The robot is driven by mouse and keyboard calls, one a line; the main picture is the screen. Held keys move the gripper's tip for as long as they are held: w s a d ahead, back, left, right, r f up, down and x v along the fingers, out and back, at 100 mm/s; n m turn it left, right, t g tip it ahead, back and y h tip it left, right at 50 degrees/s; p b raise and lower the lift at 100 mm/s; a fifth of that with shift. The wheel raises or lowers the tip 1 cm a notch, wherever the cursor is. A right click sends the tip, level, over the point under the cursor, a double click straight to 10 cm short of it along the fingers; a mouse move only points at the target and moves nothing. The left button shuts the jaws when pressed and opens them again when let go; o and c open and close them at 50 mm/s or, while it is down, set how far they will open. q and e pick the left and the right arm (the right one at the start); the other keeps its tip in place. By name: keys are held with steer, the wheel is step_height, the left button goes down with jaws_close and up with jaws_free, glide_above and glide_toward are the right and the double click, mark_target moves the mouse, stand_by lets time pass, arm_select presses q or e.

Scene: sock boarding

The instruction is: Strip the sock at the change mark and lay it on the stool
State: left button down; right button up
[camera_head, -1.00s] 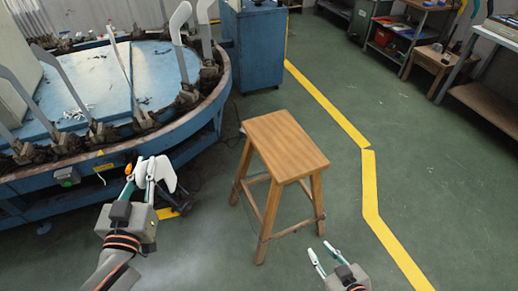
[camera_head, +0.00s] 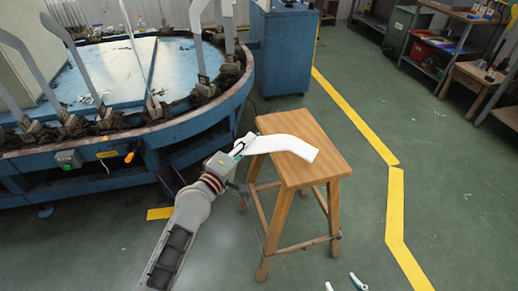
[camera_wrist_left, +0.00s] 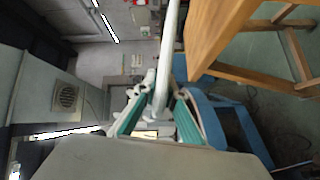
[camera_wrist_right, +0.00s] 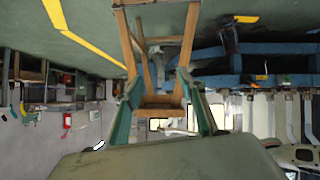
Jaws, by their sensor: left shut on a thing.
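A white sock (camera_head: 287,146) extends from my left gripper (camera_head: 240,149) over the near left part of the wooden stool's seat (camera_head: 312,123). My left gripper is shut on one end of the sock, beside the seat's left edge. In the left wrist view, the sock (camera_wrist_left: 167,60) runs up between the fingers, with a gap beside the stool seat (camera_wrist_left: 212,32), so it looks held above it. My right gripper (camera_head: 344,284) shows only its fingertips at the bottom edge, apart and empty, in front of the stool. The right wrist view also shows its fingers (camera_wrist_right: 160,92) spread. I see no change mark.
A round blue machine (camera_head: 110,165) with several upright boards (camera_head: 198,38) fills the left. A blue cabinet (camera_head: 283,52) stands behind the stool. A yellow floor line (camera_head: 394,215) runs along the right. The green floor is clear right of the stool.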

arm_select(q)
steer(key=w+d+f+n+h+b, duration=0.1)
steer(key=w+d+f+b, duration=0.2)
steer(key=f+b, duration=0.2)
step_height(320, 180, down, 4)
steer(key=shift+w+r+n+g+b, duration=0.15)
steer(key=shift+w+n+g+b, duration=0.15)
steer(key=shift+w, duration=0.05)
arm_select(e)
steer(key=shift+g, duration=0.3)
steer(key=f, duration=0.2)
steer(key=s+a+f, duration=0.1)
steer(key=f, duration=0.1)
arm_select(q)
steer(key=shift+r, duration=0.15)
arm_select(e)
steer(key=shift+r, duration=0.1)
arm_select(q)
steer(key=shift+f, duration=0.2)
steer(key=c, duration=2)
jaws_free()
